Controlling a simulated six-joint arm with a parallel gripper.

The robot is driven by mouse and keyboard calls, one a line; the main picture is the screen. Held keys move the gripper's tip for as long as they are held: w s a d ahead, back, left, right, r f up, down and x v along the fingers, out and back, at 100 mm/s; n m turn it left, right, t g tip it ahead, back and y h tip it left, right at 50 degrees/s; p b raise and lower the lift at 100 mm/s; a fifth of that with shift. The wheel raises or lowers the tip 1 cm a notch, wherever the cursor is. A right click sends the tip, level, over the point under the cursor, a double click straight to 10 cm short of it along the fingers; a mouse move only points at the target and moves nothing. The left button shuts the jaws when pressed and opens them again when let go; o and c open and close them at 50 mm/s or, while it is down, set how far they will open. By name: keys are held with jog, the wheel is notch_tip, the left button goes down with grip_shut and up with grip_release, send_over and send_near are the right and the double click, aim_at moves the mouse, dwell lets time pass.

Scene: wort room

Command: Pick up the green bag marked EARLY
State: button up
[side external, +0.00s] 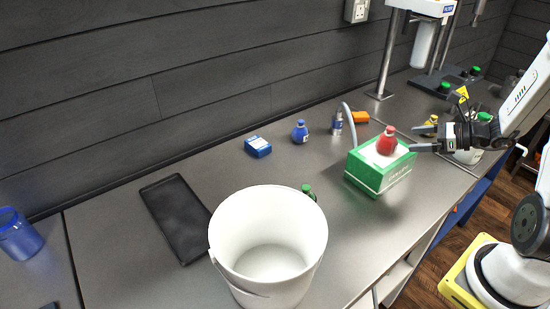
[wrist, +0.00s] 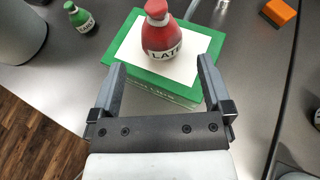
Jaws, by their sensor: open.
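In the side view the green bag (side external: 308,191) is partly hidden behind the white bucket's rim. A red bag (wrist: 161,35), its label reading roughly LATE, stands on a green and white box (wrist: 130,28). My gripper (side external: 412,139) is open and empty at the right side of the red bag, with its fingers pointing toward it. It is well away from the green bag.
The white bucket (side external: 225,240) stands at the front, close beside the green bag. A black tray (side external: 175,215), a blue box (side external: 258,146), a blue bag (side external: 300,133) and an orange block (wrist: 279,11) lie around. Bare bench lies between the green bag and the green box.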

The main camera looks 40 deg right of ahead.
notch_tip(320, 180, up, 5)
jog(key=w+a+n+g+y, duration=0.15)
jog(key=w+a, duration=0.25)
jog(key=a, duration=0.7)
jog(key=w+a+n+g+y, duration=0.1)
jog(key=a+n+g+y, duration=0.15)
jog(key=a, duration=0.75)
jog(key=shift+n+t, duration=0.3)
jog(key=shift+t, duration=0.1)
jog(key=shift+w+a+f, duration=0.1)
jog(key=shift+f, duration=1.35)
jog(key=shift+a+f, duration=0.1)
jog(key=shift+f, duration=1.35)
jog(key=shift+f, duration=0.1)
send_near(310, 198)
jog(key=shift+w+a+f, duration=0.15)
jog(key=shift+w+f, duration=0.5)
jog(key=shift+w+a+f, duration=0.15)
jog(key=shift+w+f, duration=0.5)
jog(key=shift+f, duration=0.05)
jog(key=shift+x, duration=0.8)
jog(key=shift+x, duration=2.9)
